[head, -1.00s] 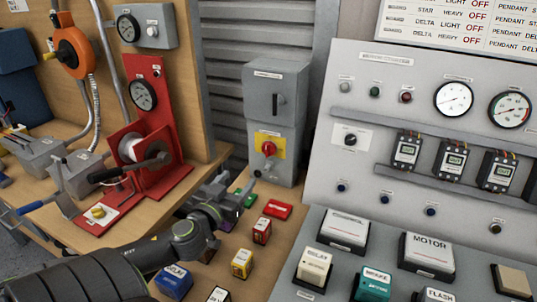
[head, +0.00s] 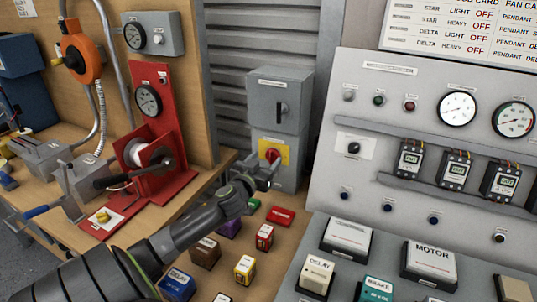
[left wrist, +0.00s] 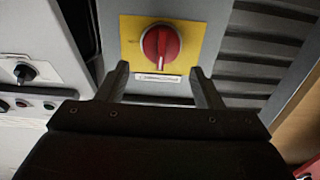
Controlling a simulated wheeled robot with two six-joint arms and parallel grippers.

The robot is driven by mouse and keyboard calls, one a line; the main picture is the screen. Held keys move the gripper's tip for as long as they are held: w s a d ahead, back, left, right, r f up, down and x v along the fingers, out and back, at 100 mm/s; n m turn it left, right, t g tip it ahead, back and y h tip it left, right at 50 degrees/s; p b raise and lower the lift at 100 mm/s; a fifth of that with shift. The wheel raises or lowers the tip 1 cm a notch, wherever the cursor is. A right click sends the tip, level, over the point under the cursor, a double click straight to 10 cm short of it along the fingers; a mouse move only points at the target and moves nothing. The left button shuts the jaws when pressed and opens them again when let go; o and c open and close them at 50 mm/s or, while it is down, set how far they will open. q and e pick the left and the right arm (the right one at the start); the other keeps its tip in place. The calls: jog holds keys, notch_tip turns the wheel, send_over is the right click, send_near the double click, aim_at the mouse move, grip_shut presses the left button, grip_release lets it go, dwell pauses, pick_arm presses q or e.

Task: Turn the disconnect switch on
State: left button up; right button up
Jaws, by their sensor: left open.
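The disconnect switch is a red rotary knob (head: 271,156) on a yellow plate (head: 286,152), on the lower part of a grey cabinet (head: 279,100). In the left wrist view the red knob (left wrist: 160,46) sits ahead, with its pale grip bar close to upright on the yellow plate (left wrist: 205,32). My left gripper (head: 262,172) is open just in front of the knob and slightly below it. In the left wrist view its two fingers (left wrist: 160,88) stand apart, one on each side below the knob, holding nothing. My right gripper is not seen.
A red winch stand (head: 150,150) with a gauge stands left of my arm. Small coloured blocks, including a yellow one (head: 244,268), lie on the bench below. A grey control panel (head: 400,80) with gauges rises on the right.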

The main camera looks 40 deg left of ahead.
aim_at(270, 154)
pick_arm(q)
jog(key=shift+x, duration=1.5)
jog(key=shift+c, duration=0.2)
jog(key=c, duration=0.9)
